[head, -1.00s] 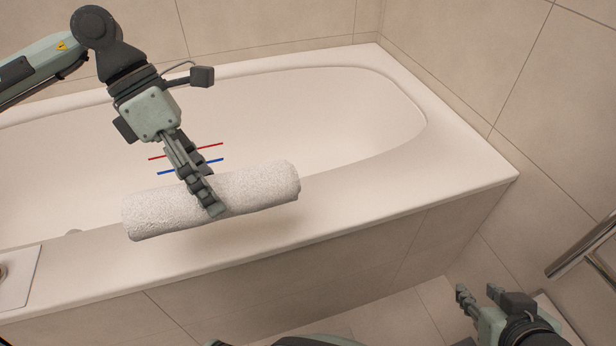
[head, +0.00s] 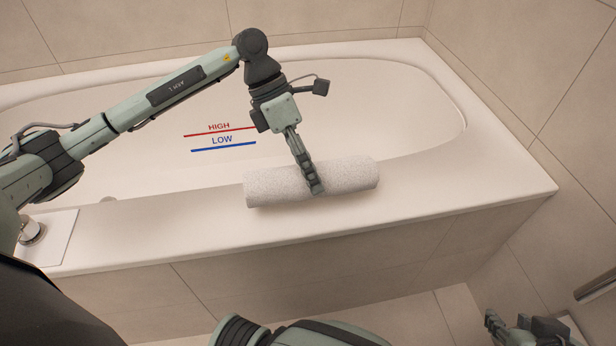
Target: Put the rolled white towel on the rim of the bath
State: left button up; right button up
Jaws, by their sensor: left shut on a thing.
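The rolled white towel (head: 350,175) lies lengthwise over the near rim of the bath (head: 420,205), roughly along the rim. A thin shadow runs close under it; I cannot tell whether it touches the rim or hangs just above. My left gripper (head: 316,188) reaches down from above and is shut on the towel near its middle. The gripper hides a narrow strip of the towel. My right gripper (head: 506,320) is at the bottom right corner, low and away from the bath, its fingers apart and empty. Its lower part is cut off by the frame.
Red HIGH and blue LOW lines (head: 222,140) mark the bath's inside wall. A metal fitting (head: 32,232) stands on a pale panel at the rim's left end. A metal bar (head: 598,288) is at the right edge. The rim right of the towel is clear.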

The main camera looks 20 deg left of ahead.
pick_arm(q)
jog(key=shift+f, duration=1.15)
jog(key=o, duration=1.3)
jog(key=v, duration=1.2)
